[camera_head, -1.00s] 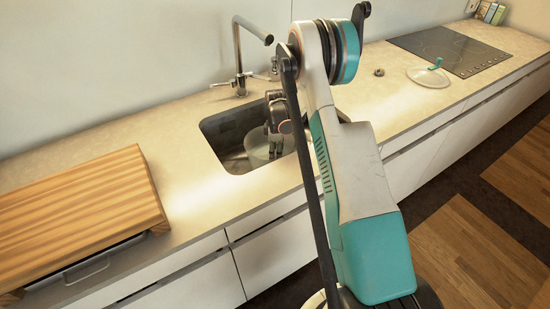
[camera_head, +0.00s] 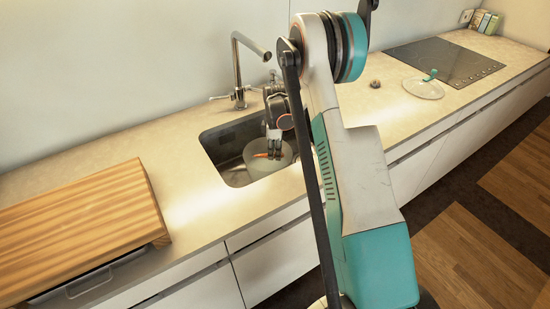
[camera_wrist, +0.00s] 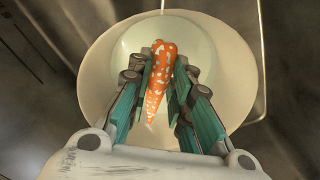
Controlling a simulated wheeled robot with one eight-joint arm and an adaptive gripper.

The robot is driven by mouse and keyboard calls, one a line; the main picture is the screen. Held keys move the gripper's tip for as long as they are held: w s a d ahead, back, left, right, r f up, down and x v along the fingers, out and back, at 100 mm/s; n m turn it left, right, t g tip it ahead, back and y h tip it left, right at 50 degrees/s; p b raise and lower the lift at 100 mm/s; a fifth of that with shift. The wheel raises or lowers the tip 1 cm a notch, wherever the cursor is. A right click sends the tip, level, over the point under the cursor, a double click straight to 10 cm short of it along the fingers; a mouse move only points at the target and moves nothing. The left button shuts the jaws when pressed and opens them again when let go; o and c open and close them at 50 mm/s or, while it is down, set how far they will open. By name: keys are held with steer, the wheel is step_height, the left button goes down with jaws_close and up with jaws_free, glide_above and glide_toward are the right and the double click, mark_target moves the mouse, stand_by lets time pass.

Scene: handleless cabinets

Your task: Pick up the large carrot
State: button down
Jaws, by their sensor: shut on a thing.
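The large carrot (camera_wrist: 158,78) is orange with pale speckles in the wrist view. My gripper (camera_wrist: 162,75) is shut on it, with a finger on each side of the carrot's middle. In the head view the carrot (camera_head: 262,155) shows as a small orange tip beside my gripper (camera_head: 275,152), over the sink. A pale round bowl (camera_wrist: 100,85) is behind and below the carrot in the wrist view. The bowl (camera_head: 259,166) also shows in the sink in the head view. I cannot tell whether the carrot touches it.
The sink (camera_head: 228,165) has rim edges close around my gripper, and a tall faucet (camera_head: 237,70) stands behind it. A wooden board (camera_head: 85,225) is on the counter at left. A glass lid (camera_head: 424,88) lies near the cooktop (camera_head: 445,62) at right.

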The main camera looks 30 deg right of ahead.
step_height(320, 180, up, 3)
steer(key=shift+r+p, duration=0.2)
steer(key=shift+p, duration=0.3)
steer(key=shift+r+p, duration=2.6)
